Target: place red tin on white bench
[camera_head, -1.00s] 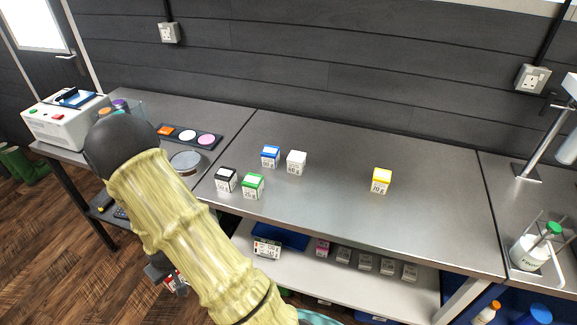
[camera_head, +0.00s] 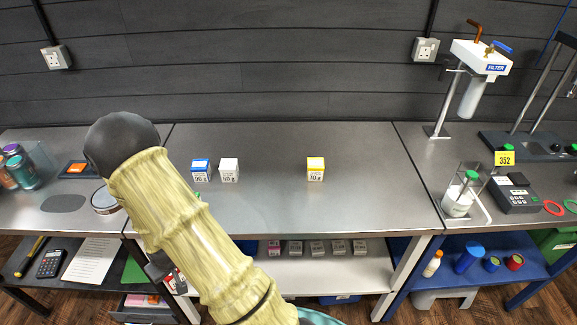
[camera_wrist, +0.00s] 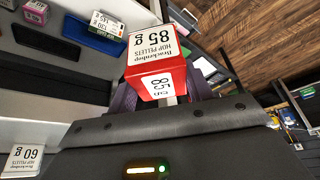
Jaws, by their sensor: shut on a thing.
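The red tin (camera_wrist: 160,80) is a small box-shaped tin with a white "85 g" hop pellets label. In the wrist view my gripper (camera_wrist: 163,92) is shut on it, with a finger on each side. In the head view my forearm hides most of my gripper, low at the left of the middle bench. That bench has white legs (camera_head: 406,276), a grey metal top (camera_head: 270,212) and a white lower shelf (camera_head: 325,278). On its top stand a blue tin (camera_head: 201,171), a white tin (camera_head: 229,171) and a yellow tin (camera_head: 315,170). A green tin is mostly hidden behind my arm.
Several small tins stand in a row on the lower shelf. The bench top is clear between the white and yellow tins and in front of them. A dark-framed bench with a round dish (camera_head: 104,201) adjoins left; a blue-framed bench with a filter stand (camera_head: 437,132) adjoins right.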

